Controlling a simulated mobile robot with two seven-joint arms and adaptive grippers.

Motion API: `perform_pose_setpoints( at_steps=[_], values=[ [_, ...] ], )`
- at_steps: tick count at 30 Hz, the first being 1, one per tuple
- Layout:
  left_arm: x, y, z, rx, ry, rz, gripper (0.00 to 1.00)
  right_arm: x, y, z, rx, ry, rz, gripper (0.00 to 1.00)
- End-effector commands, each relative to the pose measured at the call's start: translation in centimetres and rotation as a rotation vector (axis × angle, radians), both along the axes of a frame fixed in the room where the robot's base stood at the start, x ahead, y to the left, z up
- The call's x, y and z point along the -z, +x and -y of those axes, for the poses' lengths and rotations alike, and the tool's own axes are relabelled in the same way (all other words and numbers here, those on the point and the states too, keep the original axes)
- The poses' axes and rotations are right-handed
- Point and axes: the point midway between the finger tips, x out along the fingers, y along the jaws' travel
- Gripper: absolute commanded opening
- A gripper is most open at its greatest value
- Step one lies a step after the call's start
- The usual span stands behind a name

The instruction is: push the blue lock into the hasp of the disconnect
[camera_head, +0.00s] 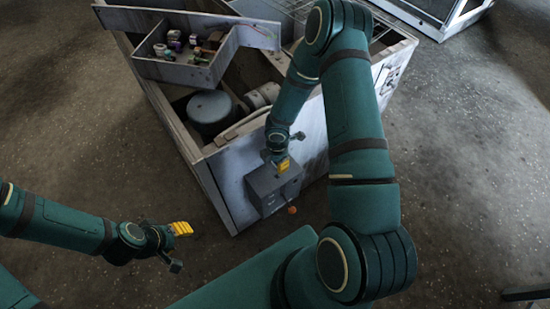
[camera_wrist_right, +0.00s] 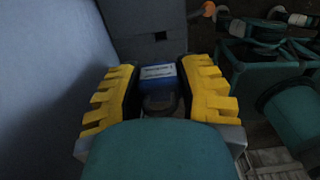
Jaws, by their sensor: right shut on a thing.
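The grey disconnect box (camera_head: 268,190) is mounted on the pale side wall of the housing, with an orange handle (camera_head: 292,210) at its lower right. My right gripper (camera_head: 283,165) is over the top of the box in the head view. In the right wrist view, its yellow ribbed fingers are shut on the blue lock (camera_wrist_right: 158,71), whose dark shackle (camera_wrist_right: 158,103) lies nearer the camera. The grey box (camera_wrist_right: 148,35) stands just beyond the lock. The hasp cannot be made out. My left gripper (camera_head: 181,229) is low at left, away from the box; its opening is unclear.
The open blower housing (camera_head: 225,165) fills the upper middle, with a round grey motor part (camera_head: 209,107) inside. A tray (camera_head: 180,72) of small parts sits on its top edge. The floor to its left and right is clear.

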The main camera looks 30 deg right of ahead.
Motion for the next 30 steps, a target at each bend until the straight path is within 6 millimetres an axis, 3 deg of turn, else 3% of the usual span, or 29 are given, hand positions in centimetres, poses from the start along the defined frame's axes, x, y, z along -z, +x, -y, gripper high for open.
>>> perform_pose_setpoints(
  at_steps=[16, 30],
  values=[
    [4.0, -0.3, 0.1, 0.01, -0.001, -0.007, 0.47, 5.0, 0.0, 0.0, 0.004, -0.001, 0.0, 0.14],
    [4.3, -0.2, 0.0, 0.009, -0.001, -0.004, 0.47, 5.4, 0.0, 0.0, 0.004, -0.001, 0.0, 0.14]
  ],
)
